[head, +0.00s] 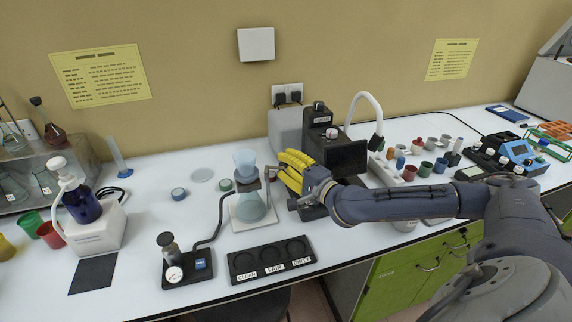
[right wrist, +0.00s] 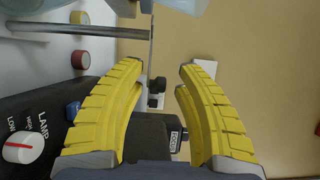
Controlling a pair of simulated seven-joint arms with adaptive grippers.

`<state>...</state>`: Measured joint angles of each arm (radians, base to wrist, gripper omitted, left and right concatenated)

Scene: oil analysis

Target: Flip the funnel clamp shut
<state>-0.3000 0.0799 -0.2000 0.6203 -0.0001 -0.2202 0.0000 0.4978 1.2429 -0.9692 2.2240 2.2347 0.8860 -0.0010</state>
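The pale blue funnel (head: 246,162) sits upright in the neck of a clear conical flask (head: 250,208), which stands on a white square base. The funnel clamp is small in the head view and partly hidden by my yellow fingers, so I cannot make out how its arm stands. My right gripper (head: 281,169) is just right of the funnel, at about its height. In the right wrist view my right gripper (right wrist: 161,66) is open, with nothing held between the fingers. A metal rod (right wrist: 80,29) and a thin upright strip (right wrist: 151,50) show near the fingertips. My left gripper is out of view.
A black lamp unit (head: 345,157) stands behind and right of my fingers. A black labelled tray (head: 270,278) lies in front of the flask. A gauge pump (head: 174,268) with a hose stands left of it.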

